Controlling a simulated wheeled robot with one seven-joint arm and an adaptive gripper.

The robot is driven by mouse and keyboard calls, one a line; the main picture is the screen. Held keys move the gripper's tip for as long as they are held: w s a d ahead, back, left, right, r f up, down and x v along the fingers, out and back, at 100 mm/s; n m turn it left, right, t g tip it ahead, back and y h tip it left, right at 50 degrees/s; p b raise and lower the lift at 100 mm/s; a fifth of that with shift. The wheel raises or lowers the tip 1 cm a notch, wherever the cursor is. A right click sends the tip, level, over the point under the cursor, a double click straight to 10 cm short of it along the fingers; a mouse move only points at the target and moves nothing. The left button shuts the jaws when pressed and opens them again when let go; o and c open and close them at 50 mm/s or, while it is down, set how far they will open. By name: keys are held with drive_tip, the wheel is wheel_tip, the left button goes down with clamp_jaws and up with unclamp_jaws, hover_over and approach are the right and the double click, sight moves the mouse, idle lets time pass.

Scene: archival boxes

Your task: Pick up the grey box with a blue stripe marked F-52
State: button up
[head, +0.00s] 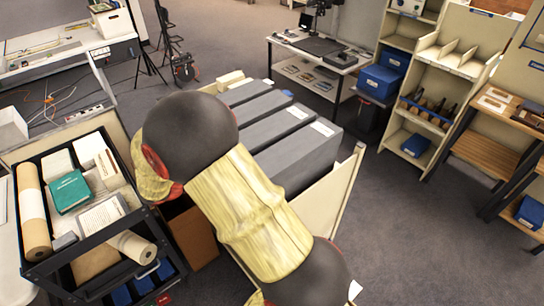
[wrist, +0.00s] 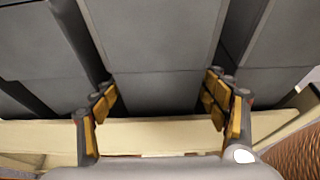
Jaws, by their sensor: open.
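Several grey boxes (head: 305,155) lie side by side in a cream-walled holder, partly covered by my arm in the head view. Some carry pale end labels too small to read, so I cannot tell which is F-52. A small blue patch (head: 287,93) shows near the farther boxes; I cannot tell whether it is a stripe. In the wrist view my gripper (wrist: 160,92) is open, with its yellow-padded fingers spread either side of a grey box's (wrist: 152,40) near end. No stripe or mark shows on that box there. Whether the fingers touch it is unclear. The head view hides my gripper.
The holder's cream wall (wrist: 190,130) runs across below the boxes in the wrist view. A dark cart (head: 95,243) with a green book and rolls stands at left. Shelves (head: 445,75) and a wooden bench stand at right. The carpet between is clear.

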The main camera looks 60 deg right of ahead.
drive_tip(key=b+x, duration=0.1)
drive_tip(key=x, duration=0.4)
drive_tip(key=shift+b, duration=0.4)
drive_tip(key=shift+f, duration=0.1)
drive_tip(key=c, duration=1.6)
drive_tip(key=shift+c, duration=0.6)
drive_tip(key=shift+r, duration=0.2)
